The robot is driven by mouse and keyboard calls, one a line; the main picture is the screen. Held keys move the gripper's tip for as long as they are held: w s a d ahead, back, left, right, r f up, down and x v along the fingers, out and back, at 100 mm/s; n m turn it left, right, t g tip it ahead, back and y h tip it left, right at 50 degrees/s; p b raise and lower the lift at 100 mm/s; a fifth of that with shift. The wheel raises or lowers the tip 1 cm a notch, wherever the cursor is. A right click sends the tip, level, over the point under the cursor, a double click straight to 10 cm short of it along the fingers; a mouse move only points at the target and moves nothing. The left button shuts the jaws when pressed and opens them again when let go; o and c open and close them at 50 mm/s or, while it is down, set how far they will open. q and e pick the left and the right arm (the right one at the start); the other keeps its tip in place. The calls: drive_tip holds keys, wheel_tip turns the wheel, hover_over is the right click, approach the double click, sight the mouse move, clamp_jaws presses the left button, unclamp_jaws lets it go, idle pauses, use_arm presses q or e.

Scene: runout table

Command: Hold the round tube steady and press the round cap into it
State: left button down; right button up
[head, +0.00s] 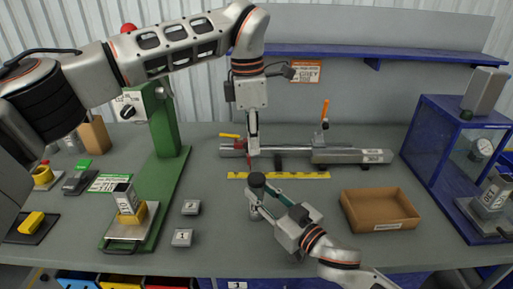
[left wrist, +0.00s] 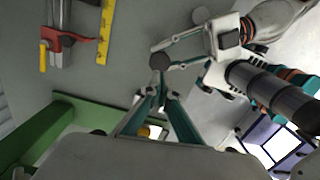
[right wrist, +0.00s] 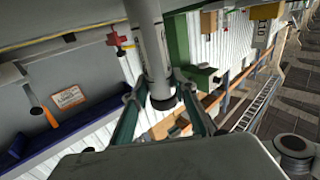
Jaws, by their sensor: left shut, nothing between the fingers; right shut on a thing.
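The round tube (right wrist: 151,35) is a grey cylinder, upright on the table in front of the yellow ruler. My right gripper (head: 256,191) is shut on it from the front; the fingers also show around it in the right wrist view (right wrist: 163,88). A dark round cap (head: 257,180) is at the tube's top end, seen as a disc in the left wrist view (left wrist: 160,62). How deep it sits I cannot tell. My left gripper (head: 252,165) points down, shut and empty, just above and behind the cap. Its fingertips (left wrist: 161,92) appear close beside the disc.
Behind lie a yellow ruler (head: 300,176) and a long grey bar (head: 345,155) with a red clamp. A cardboard box (head: 380,222) is to the right, before a blue frame (head: 432,130). Left stand a green press (head: 167,135) and two small numbered blocks (head: 182,237).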

sight(256, 177)
use_arm(q)
drive_tip(key=m, duration=0.5)
drive_tip(key=shift+d+f, duration=0.2)
drive_tip(key=shift+f, duration=0.2)
drive_tip(key=m, duration=0.3)
drive_tip(key=shift+d+f+m+y, duration=0.1)
drive_tip(key=shift+f+m+y, duration=0.15)
drive_tip(key=shift+m+y, duration=0.05)
drive_tip(key=shift+f, duration=2.75)
drive_tip(key=shift+f, duration=0.6)
drive_tip(key=shift+r, duration=0.1)
drive_tip(key=shift+r, duration=3.45)
